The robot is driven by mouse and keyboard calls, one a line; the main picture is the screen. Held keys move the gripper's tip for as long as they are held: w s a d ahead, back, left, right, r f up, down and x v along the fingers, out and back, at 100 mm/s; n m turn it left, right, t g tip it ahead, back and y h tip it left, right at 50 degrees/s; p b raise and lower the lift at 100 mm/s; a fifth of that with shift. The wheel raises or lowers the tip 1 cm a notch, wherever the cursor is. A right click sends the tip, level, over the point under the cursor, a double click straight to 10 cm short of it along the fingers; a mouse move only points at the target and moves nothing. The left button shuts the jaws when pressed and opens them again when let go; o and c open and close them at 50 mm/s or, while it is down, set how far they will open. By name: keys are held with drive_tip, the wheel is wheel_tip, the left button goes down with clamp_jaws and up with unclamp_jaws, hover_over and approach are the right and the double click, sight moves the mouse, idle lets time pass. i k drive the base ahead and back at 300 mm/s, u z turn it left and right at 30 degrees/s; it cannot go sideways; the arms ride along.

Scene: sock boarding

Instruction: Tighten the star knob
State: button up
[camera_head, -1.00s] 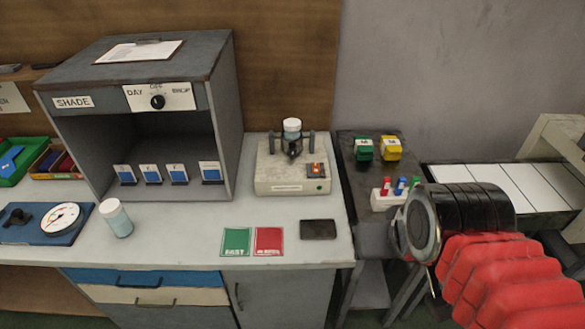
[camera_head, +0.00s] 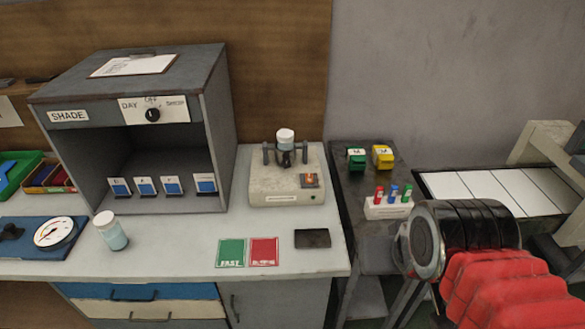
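A pale bench device (camera_head: 262,192) stands at the back right of the worktop. A white-capped jar (camera_head: 285,136) sits upright in its dark holder between two posts. A small dark part (camera_head: 286,158) shows at the front of the holder; it may be the star knob, but it is too small to tell its shape. My arm, with red ribbed sleeve and black rings, enters at the lower right, well to the right of the device. My gripper's fingers are not visible, so whether it is open or shut does not show.
A grey SHADE cabinet (camera_head: 220,130) stands left of the device. A rack of coloured pegs (camera_head: 386,210) stands near my arm.

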sight(285, 163)
drive_tip(key=z, duration=0.85)
drive_tip(key=k, duration=1)
drive_tip(key=u, duration=0.9)
drive_tip(key=i, duration=1)
